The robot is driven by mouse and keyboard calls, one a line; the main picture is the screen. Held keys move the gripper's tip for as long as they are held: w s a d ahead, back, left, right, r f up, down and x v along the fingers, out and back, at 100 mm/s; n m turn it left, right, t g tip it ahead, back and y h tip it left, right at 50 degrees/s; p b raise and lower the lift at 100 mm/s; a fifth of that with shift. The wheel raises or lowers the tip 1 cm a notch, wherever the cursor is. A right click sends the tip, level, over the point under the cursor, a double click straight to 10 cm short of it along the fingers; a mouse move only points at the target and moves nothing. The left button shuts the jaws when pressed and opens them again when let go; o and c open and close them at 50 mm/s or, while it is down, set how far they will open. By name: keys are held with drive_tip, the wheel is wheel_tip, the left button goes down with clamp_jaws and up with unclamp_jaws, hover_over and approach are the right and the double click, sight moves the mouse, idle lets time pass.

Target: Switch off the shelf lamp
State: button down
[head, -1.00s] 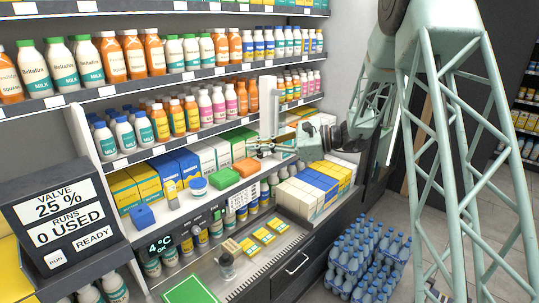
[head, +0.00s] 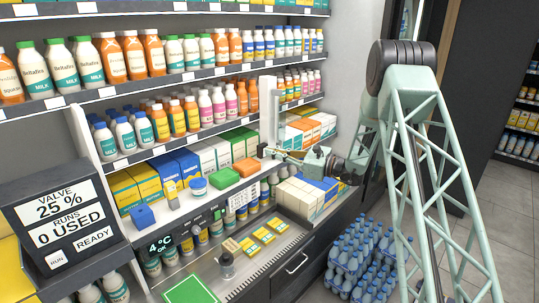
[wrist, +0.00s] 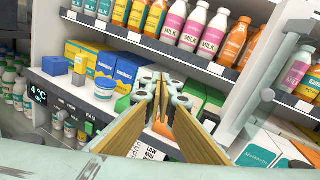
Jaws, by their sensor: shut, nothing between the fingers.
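My gripper (head: 266,151) is shut and empty, in front of the middle shelf beside a white upright divider (head: 268,100). In the wrist view its tan fingers (wrist: 157,90) meet in front of the lower shelf's goods. A dark control strip (head: 205,222) runs along the lower shelf's front edge, with a "4°C OK" display (head: 161,244) at its left. The strip also shows in the wrist view, with a "FAN" label (wrist: 90,128) and a "LOW MED" label (wrist: 152,153) partly behind the fingers. I cannot tell which part is the lamp or its switch.
Bottles (head: 160,125) fill the shelves above. An orange box (head: 224,177), a blue-lidded tub (head: 198,187) and a blue cube (head: 143,216) stand along the lower shelf. White, blue and yellow cartons (head: 302,196) sit at the right. Bottle packs (head: 368,255) stand on the floor.

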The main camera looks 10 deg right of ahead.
drive_tip(key=w+d+f+m+t+h, duration=0.3)
drive_tip(key=w+d+f, duration=0.4)
drive_tip(key=d+f, duration=0.3)
wheel_tip(320, 180, down, 2)
drive_tip(key=m+t, duration=0.1)
drive_tip(key=m, duration=0.1)
drive_tip(key=shift+w+d+f+m+t+p, duration=0.25)
drive_tip(key=shift+w+d+m+t+p, duration=0.05)
drive_tip(key=shift+d+t+p, duration=0.1)
drive_tip(key=shift+w+a, duration=0.1)
drive_tip(key=b+x, duration=0.2)
drive_tip(key=x, duration=1.1)
drive_tip(key=shift+w+a+r, duration=0.2)
drive_tip(key=shift+w, duration=0.1)
